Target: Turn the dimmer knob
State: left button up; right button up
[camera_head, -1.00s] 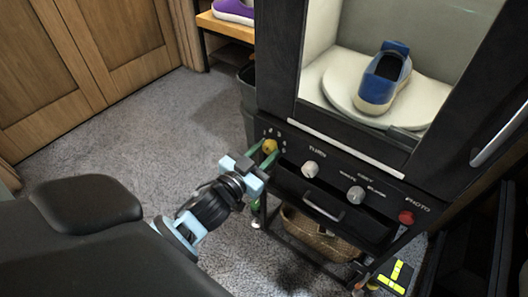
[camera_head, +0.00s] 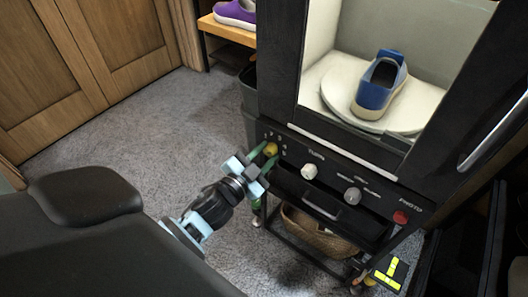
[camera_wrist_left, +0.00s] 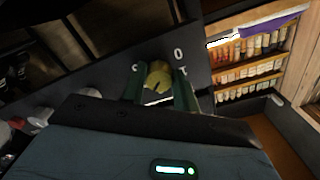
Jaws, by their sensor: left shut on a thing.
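The dimmer knob is a yellow knob (camera_head: 270,149) at the left end of the black control panel (camera_head: 330,161). In the left wrist view the yellow knob (camera_wrist_left: 159,75) sits between the two green fingers, with panel markings around it. My left gripper (camera_head: 264,160) reaches in from the left and is shut on the yellow knob. Its fingers (camera_wrist_left: 160,90) touch the knob's sides and hide part of its edge. My right gripper is not in view.
A white knob (camera_head: 309,171), a grey knob (camera_head: 352,196) and a red button (camera_head: 400,217) are along the panel. A blue shoe (camera_head: 380,82) stands on a round white turntable (camera_head: 345,110) in the booth. A drawer handle (camera_head: 320,206) and a basket (camera_head: 315,232) are below.

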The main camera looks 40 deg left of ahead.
pick_arm(q)
jog(key=shift+r+m+p, duration=0.1)
jog(key=shift+m+p, duration=0.4)
jog(key=shift+m, duration=1.1)
jog(key=o, duration=1)
jog(key=shift+s, duration=0.15)
jog(key=shift+s+a, duration=0.2)
jog(key=shift+s, duration=3.6)
